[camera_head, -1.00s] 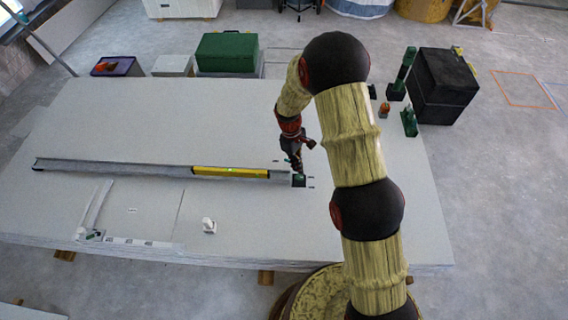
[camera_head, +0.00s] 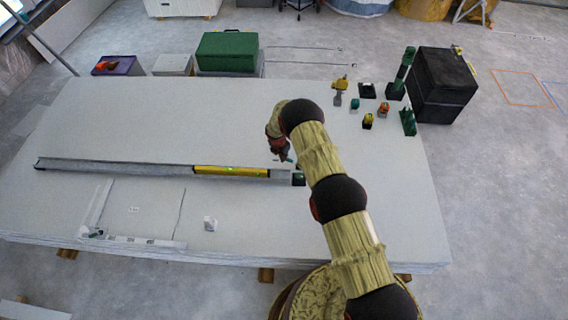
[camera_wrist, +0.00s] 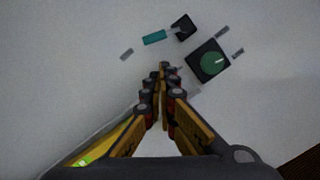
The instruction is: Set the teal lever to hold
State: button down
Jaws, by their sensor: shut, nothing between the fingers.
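The teal lever (camera_wrist: 154,38) is a short bar running left from a dark block (camera_wrist: 183,27) at the top of the wrist view. A dark square box with a round green knob (camera_wrist: 208,61) sits just below and right of the block; the box (camera_head: 298,180) also shows in the head view. Small grey marks lie around them, too small to read. My gripper (camera_wrist: 164,70) is shut and empty, its tips below the lever and left of the knob box in the picture, apart from the lever. In the head view my gripper (camera_head: 284,157) is over the board, largely hidden by the wrist.
Several small tools, including a yellow one (camera_head: 340,84), stand at the back right by a black case (camera_head: 443,85). A white block (camera_head: 210,223) sits in front. The board's back left is clear.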

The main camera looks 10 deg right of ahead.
aim_at(292, 161)
jog(key=n, duration=0.3)
jog(key=shift+w+a+f, duration=0.1)
jog(key=shift+w+a, duration=0.05)
jog(key=shift+w, duration=0.15)
jog(key=b+x, duration=0.3)
jog(key=x, duration=0.7)
jog(key=shift+w+b, duration=0.1)
jog(key=shift+b, duration=0.3)
jog(key=shift+a, duration=0.1)
